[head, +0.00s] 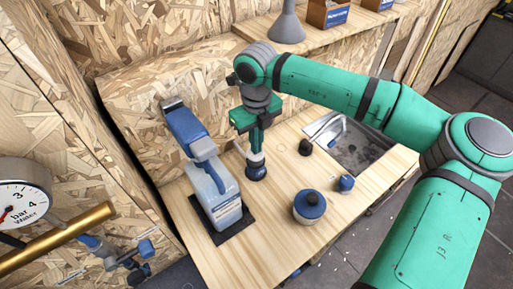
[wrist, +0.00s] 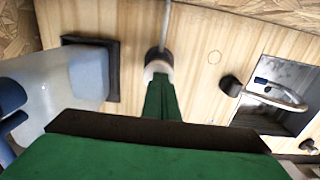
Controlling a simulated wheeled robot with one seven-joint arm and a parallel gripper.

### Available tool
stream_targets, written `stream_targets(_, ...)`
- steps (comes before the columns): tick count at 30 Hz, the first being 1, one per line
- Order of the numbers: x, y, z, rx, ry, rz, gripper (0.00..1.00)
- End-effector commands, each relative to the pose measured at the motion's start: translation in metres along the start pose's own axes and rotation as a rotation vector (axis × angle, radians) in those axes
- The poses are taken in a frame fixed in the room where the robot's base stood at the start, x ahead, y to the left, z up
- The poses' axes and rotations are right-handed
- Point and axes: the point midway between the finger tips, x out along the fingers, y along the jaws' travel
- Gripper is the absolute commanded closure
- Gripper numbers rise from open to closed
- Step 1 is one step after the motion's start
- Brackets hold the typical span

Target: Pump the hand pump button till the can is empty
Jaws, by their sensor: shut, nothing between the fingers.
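The can, a translucent white container (head: 216,196) with blue upper parts, stands on a dark mat (head: 233,230). Its liquid level cannot be read.
A blue-lidded jar (head: 309,206), a small blue knob (head: 345,183) and a black knob (head: 305,147) stand on the counter. A sink (head: 360,149) is at the right. A gauge (head: 22,206) and brass pipe (head: 60,238) are at the left. The counter's front is clear.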

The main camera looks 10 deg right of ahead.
Motion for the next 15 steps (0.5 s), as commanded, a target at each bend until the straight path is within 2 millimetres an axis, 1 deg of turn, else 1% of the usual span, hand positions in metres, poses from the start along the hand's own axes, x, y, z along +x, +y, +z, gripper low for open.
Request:
stream_targets(1,-0.012,0.000,0.002,-0.002,-0.002,-0.005,1.00)
stream_targets(3,-0.027,0.001,0.003,-0.003,-0.004,-0.006,1.00)
stream_targets(9,-0.069,0.003,0.003,-0.007,-0.004,-0.005,1.00)
stream_targets(12,-0.086,0.003,0.004,-0.006,-0.005,-0.004,1.00)
stream_targets(15,-0.100,0.003,0.004,-0.006,-0.005,-0.005,1.00)
